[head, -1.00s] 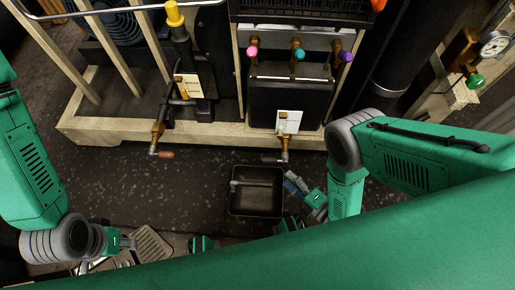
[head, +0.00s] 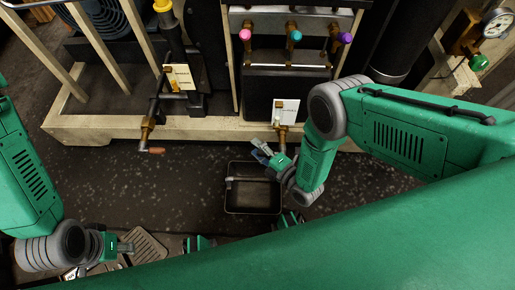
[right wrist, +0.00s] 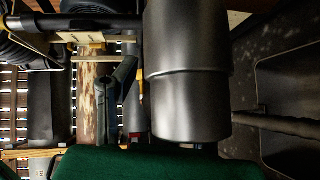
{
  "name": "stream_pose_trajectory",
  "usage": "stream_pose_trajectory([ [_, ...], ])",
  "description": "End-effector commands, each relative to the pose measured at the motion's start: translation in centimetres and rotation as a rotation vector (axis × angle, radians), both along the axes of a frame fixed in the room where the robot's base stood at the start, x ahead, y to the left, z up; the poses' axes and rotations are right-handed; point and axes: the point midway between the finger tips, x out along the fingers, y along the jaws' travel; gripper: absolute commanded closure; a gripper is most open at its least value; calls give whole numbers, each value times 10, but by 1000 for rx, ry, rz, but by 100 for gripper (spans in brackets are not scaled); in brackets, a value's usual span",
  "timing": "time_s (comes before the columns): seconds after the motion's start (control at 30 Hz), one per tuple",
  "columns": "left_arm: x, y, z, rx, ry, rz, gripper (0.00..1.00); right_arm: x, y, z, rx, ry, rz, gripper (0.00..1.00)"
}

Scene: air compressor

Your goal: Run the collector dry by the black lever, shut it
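The right-hand drain valve (head: 282,132) is brass and hangs below the black collector box (head: 285,90), under a white tag (head: 286,112). My right gripper (head: 261,149) is just below and left of this valve, over the back edge of a black drip pan (head: 253,208). The black lever is not distinguishable now; the gripper covers its place. I cannot tell whether the fingers touch it. The right wrist view shows a large dark cylinder close up and the pan (right wrist: 290,85) at the right. My left gripper (head: 126,247) is low at the left, far from the valve.
Another valve with an orange-brown lever (head: 155,151) hangs further left, below a tagged pipe. Pink (head: 245,35), teal (head: 295,36) and purple (head: 345,38) knobs sit above the collector. A pale wooden frame beam (head: 100,124) runs along the front. Dark floor is clear left of the pan.

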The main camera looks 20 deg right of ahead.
Motion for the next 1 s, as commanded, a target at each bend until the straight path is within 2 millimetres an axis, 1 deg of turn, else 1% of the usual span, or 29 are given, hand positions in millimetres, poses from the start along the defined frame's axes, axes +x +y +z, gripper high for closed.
stream_pose_trajectory([
  [0.13, 0, 0, 0, 0, 0, 0, 68, 0, 0, 0, 0, 0, 0, 61],
  [0.17, 0, 0, 0, 0, 0, 0, 68, 0, 0, 0, 0, 0, 0, 71],
  [0.2, 0, 0, 0, 0, 0, 0, 68, 0, 0, 0, 0, 0, 0, 85],
  [0.23, 0, 0, 0, 0, 0, 0, 68, 0, 0, 0, 0, 0, 0, 96],
  [0.27, 0, 0, 0, 0, 0, 0, 68, 0, 0, 0, 0, 0, 0, 100],
  [0.73, 0, 0, -1, 0, 0, 0, 68, 0, -1, 0, 19, -5, -1, 100],
  [0.87, 0, 0, -3, 0, 0, 0, 68, 2, -2, 3, 62, -16, -2, 100],
  [1.0, 0, 0, -7, 0, 0, 0, 68, 8, -3, 9, 146, -40, -2, 100],
])
